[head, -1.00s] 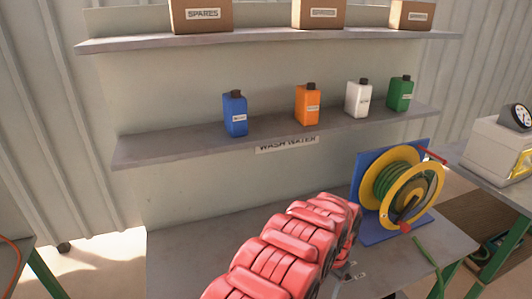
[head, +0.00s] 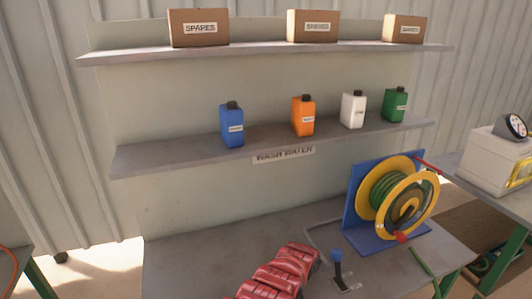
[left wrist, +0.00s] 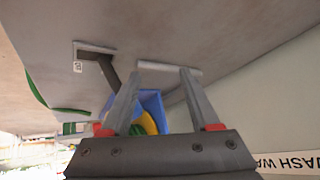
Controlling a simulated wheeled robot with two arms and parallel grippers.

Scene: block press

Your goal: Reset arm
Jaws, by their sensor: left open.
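My left gripper (left wrist: 160,77) shows in the left wrist view with its two grey fingers apart and nothing between the tips. Beyond the fingers are the bench top and the blue and yellow hose reel (left wrist: 146,112). In the head view my red arm reaches in from the bottom, low over the bench (head: 205,245); its gripper cannot be made out there. A dark lever with a blue knob (head: 337,256) stands upright on the bench, just right of the arm's end. My right gripper is in neither view.
The hose reel (head: 395,200) stands at the bench's right. Blue (head: 232,126), orange (head: 303,117), white (head: 353,110) and green (head: 395,105) bottles stand on the lower shelf. Spares boxes (head: 313,27) sit above. The bench's left part is clear.

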